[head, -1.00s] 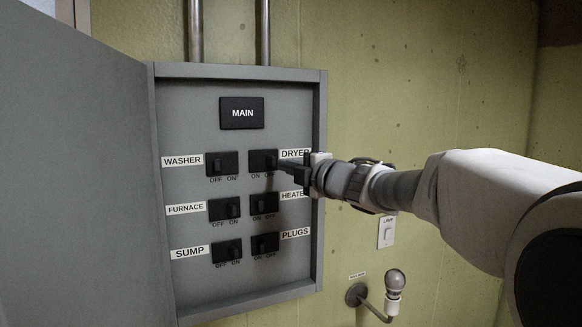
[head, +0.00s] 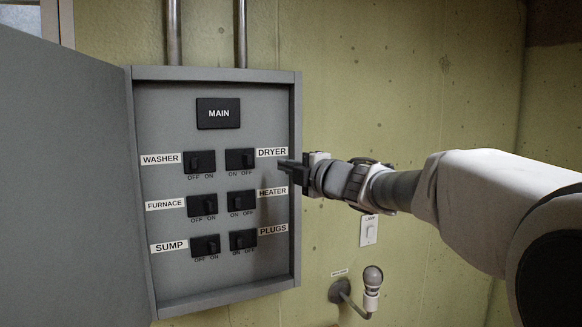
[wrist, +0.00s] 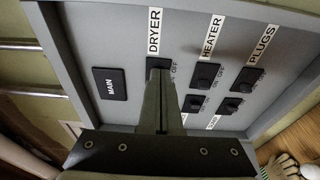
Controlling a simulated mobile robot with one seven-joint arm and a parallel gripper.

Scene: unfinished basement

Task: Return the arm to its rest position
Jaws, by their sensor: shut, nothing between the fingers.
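My gripper (head: 284,165) is shut and empty. In the head view its dark fingertips are just right of the DRYER switch (head: 240,160), in front of the right edge of the breaker panel (head: 286,265). The arm reaches in from the right. In the wrist view the closed fingers (wrist: 159,82) point toward the panel and overlap the DRYER switch (wrist: 158,64). I cannot tell the exact gap, but in the head view the fingertips look clear of the switch.
The panel door (head: 70,180) stands open at the left. Two conduits (head: 241,35) rise above the panel. A glove (wrist: 280,168) shows at the wrist view's lower right.

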